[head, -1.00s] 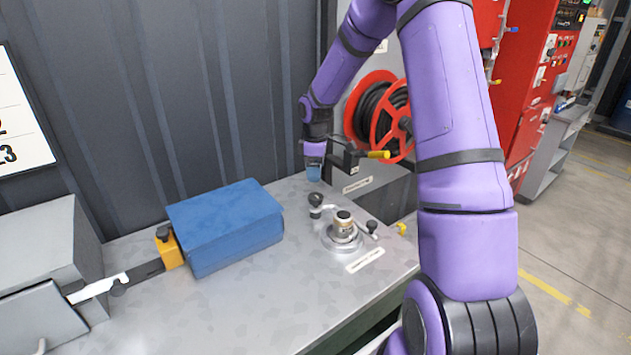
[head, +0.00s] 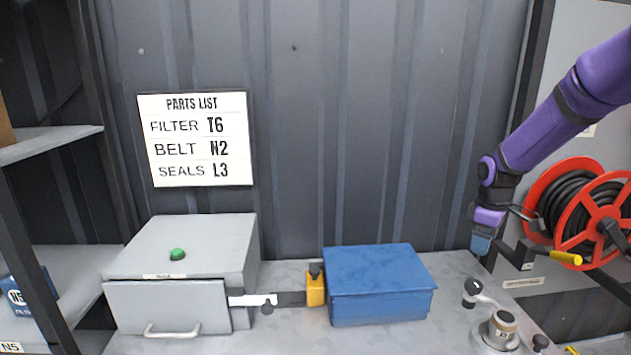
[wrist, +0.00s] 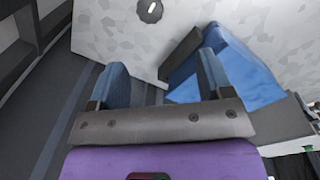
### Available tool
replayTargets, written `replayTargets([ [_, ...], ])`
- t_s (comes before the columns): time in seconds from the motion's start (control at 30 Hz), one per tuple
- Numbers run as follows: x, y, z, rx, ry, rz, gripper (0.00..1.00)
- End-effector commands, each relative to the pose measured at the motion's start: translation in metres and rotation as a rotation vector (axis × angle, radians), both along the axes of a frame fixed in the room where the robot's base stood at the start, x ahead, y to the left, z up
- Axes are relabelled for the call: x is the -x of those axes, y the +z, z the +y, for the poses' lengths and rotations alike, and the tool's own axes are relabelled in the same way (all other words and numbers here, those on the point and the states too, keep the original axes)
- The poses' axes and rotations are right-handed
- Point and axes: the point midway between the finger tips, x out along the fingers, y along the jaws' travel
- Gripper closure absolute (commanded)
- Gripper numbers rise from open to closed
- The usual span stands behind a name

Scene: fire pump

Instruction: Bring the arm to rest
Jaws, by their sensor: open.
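My purple arm comes in from the right in the head view. My gripper (head: 481,243) hangs pointing down over the back right part of the metal bench, near the wall. In the wrist view my gripper (wrist: 162,80) shows two blue fingers spread apart, with nothing between them. The bench top is seen beyond them. A blue box (head: 378,285) stands on the bench left of my gripper, apart from it. It also shows in the wrist view (wrist: 235,75).
A grey cabinet (head: 180,270) with a green button is on the left, a yellow block (head: 315,288) beside the box. A lever fitting (head: 500,328) stands below my gripper. A red hose reel (head: 590,215) is at right. A parts list (head: 196,139) hangs on the wall.

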Motion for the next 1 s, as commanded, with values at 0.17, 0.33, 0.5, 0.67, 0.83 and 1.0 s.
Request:
replayTargets([
  [0.17,0.030,0.056,0.026,0.042,-0.089,-0.053,0.27],
  [0.33,0.064,0.100,0.049,0.060,-0.182,-0.109,0.27],
  [0.5,0.103,0.136,0.070,0.061,-0.275,-0.166,0.27],
  [0.67,0.143,0.164,0.087,0.045,-0.365,-0.225,0.27],
  [0.83,0.187,0.186,0.104,0.010,-0.458,-0.285,0.27],
  [1.0,0.232,0.200,0.117,-0.043,-0.549,-0.341,0.27],
])
